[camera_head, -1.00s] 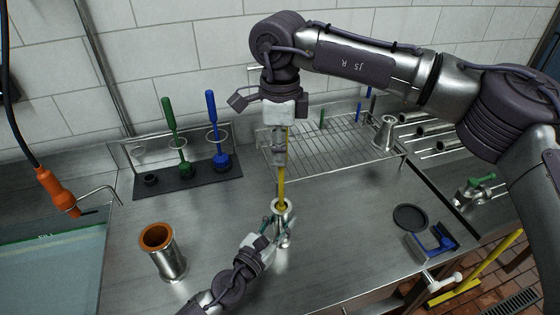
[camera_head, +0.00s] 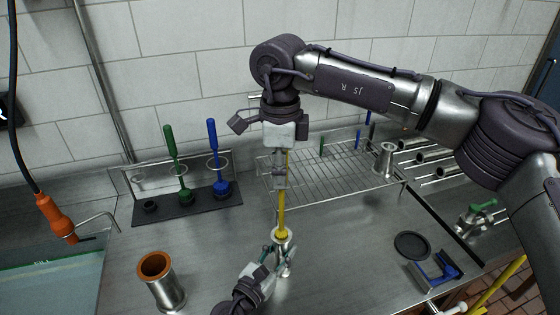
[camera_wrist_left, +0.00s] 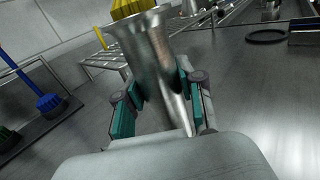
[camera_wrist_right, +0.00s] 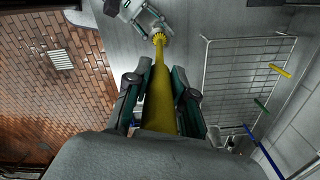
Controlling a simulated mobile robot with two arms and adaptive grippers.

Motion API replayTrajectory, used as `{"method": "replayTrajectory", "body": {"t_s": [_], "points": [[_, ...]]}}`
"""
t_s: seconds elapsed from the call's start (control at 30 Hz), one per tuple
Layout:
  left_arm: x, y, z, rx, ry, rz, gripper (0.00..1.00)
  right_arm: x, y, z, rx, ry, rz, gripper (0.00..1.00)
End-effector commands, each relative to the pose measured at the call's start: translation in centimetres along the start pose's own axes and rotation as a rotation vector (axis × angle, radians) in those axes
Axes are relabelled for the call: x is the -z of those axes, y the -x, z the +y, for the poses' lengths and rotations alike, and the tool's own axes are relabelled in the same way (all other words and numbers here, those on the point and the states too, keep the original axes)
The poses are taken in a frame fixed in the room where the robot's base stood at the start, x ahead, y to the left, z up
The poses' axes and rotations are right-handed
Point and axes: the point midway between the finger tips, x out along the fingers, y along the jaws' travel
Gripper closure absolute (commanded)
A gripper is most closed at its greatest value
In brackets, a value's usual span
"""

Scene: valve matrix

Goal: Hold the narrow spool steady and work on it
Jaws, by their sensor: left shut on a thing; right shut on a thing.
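The narrow spool (camera_head: 285,266) is a shiny metal tube with a flared rim. My left gripper (camera_head: 276,258) is shut around its body; in the left wrist view the teal pads press both sides of the spool (camera_wrist_left: 160,60), which tilts slightly in that picture. My right gripper (camera_head: 281,165) is above, shut on a yellow brush (camera_head: 282,205) that points down. The brush's yellow head meets the spool's mouth and also shows over the rim in the left wrist view (camera_wrist_left: 133,8). I cannot tell how deep it reaches inside.
A black holder (camera_head: 190,205) with green (camera_head: 171,150) and blue (camera_head: 213,145) brushes stands at the left. A metal cylinder with an orange inside (camera_head: 165,288) stands front left. A wire rack (camera_head: 320,175) and another metal spool (camera_head: 385,160) are at the back right. A black ring (camera_head: 411,245) lies right.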

Motion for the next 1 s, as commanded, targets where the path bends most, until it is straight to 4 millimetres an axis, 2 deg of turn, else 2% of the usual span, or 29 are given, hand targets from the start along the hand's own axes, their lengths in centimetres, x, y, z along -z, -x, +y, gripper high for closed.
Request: {"method": "replayTrajectory", "body": {"t_s": [0.73,1.0], "points": [[0.0,0.0,0.0,0.0,0.001,0.0,1.0,0.0,-9.2,0.1,-0.002,0.001,0.001,1.0],[0.0,0.0,0.0,0.0,0.001,0.0,1.0,0.0,-10.9,0.0,0.0,0.001,0.0,1.0]]}}
